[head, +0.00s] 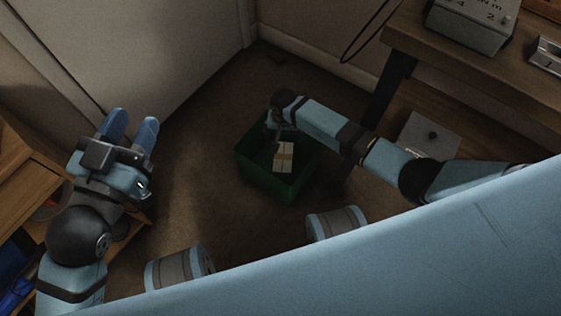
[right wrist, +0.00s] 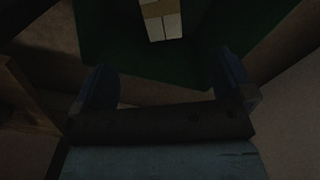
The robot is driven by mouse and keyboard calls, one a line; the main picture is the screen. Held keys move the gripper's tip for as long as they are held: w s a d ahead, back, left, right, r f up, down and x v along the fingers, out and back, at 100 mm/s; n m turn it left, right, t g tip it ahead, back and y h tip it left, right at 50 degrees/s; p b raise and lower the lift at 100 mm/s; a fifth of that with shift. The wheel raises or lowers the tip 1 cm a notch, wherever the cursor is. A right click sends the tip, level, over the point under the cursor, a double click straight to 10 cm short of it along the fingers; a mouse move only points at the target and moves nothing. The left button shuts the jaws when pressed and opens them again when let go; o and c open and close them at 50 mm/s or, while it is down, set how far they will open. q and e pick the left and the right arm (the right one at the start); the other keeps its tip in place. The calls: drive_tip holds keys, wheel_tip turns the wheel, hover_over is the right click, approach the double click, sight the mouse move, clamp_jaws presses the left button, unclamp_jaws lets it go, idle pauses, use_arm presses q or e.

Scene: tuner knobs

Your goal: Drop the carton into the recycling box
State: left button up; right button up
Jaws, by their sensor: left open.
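The small tan and pale carton (head: 283,157) shows within the outline of the green recycling box (head: 262,182) on the floor, and looks to be inside it. In the right wrist view the carton (right wrist: 162,19) shows beyond the fingertips, against the green box (right wrist: 120,52). My right gripper (head: 280,126) is over the far side of the box, partly hidden by its own wrist. In its wrist view the fingers (right wrist: 165,78) are apart with nothing between them. My left gripper (head: 132,124) is open and empty at the left, away from the box.
A wooden desk (head: 437,52) with a grey device (head: 472,22) stands at the upper right. A grey box-like object (head: 428,136) sits below it. A wooden cabinet (head: 28,150) is at the left, near my left arm. Brown floor between left gripper and box is clear.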

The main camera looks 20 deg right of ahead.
use_arm(q)
drive_tip(key=s+n+p, duration=0.1)
drive_tip(key=p, duration=0.1)
drive_tip(key=d+n+g+p, duration=0.1)
drive_tip(key=shift+s+f+n+p, duration=0.3)
drive_tip(key=shift+s+f+p, duration=0.1)
use_arm(e)
wheel_tip(320, 180, up, 8)
drive_tip(key=shift+f, duration=0.25)
use_arm(q)
drive_tip(key=shift+r, duration=0.2)
use_arm(e)
drive_tip(key=shift+s, duration=0.1)
